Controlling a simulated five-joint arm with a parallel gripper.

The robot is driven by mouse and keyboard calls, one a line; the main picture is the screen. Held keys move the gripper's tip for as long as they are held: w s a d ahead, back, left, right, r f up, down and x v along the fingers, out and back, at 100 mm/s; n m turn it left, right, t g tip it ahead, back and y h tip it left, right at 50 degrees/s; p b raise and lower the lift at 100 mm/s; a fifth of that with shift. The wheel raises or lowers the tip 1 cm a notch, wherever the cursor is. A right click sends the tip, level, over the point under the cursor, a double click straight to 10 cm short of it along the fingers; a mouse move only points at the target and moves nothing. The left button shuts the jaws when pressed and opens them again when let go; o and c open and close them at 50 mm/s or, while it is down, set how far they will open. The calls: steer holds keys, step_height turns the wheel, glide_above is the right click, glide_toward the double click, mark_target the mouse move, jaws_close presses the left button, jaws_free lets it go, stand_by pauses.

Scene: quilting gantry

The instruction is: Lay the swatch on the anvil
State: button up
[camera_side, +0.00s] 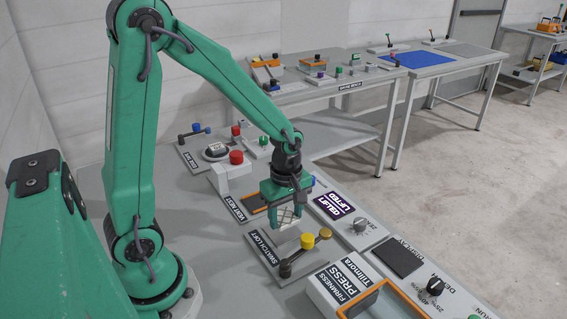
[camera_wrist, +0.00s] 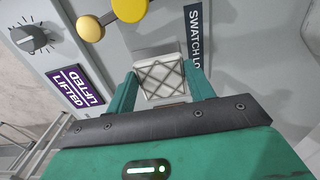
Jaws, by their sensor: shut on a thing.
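The swatch (camera_wrist: 160,80) is a pale quilted square with dark crossing lines. My gripper (camera_wrist: 161,88) is shut on it, with one green finger at each side. In the side view my gripper (camera_side: 286,214) points down and holds the swatch (camera_side: 284,220) over the station labelled SWATCH LOFT (camera_side: 262,250). Whether the swatch touches anything below cannot be told. The firmness press (camera_side: 338,284), with an orange-framed opening, stands at the front right of it. I cannot pick out the anvil for certain; the press's inside is mostly cut off.
A purple LIFTED display (camera_side: 333,206) and a dial (camera_side: 361,224) lie beyond. A dark pad (camera_side: 401,256) is at the right. A unit with a red knob (camera_side: 236,157) stands behind, left of my gripper.

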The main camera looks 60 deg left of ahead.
mark_target(285, 233)
steer(key=shift+w+a+f, duration=0.2)
steer(key=shift+a+f, duration=0.1)
steer(key=shift+a, duration=0.15)
steer(key=shift+w+a+f, duration=0.2)
steer(key=shift+a+f, duration=0.05)
steer(key=shift+a, duration=0.15)
steer(key=shift+f, duration=2)
steer(key=shift+f, duration=0.1)
steer(key=o, duration=0.9)
steer(key=shift+o, duration=0.2)
steer(key=shift+r, duration=6.1)
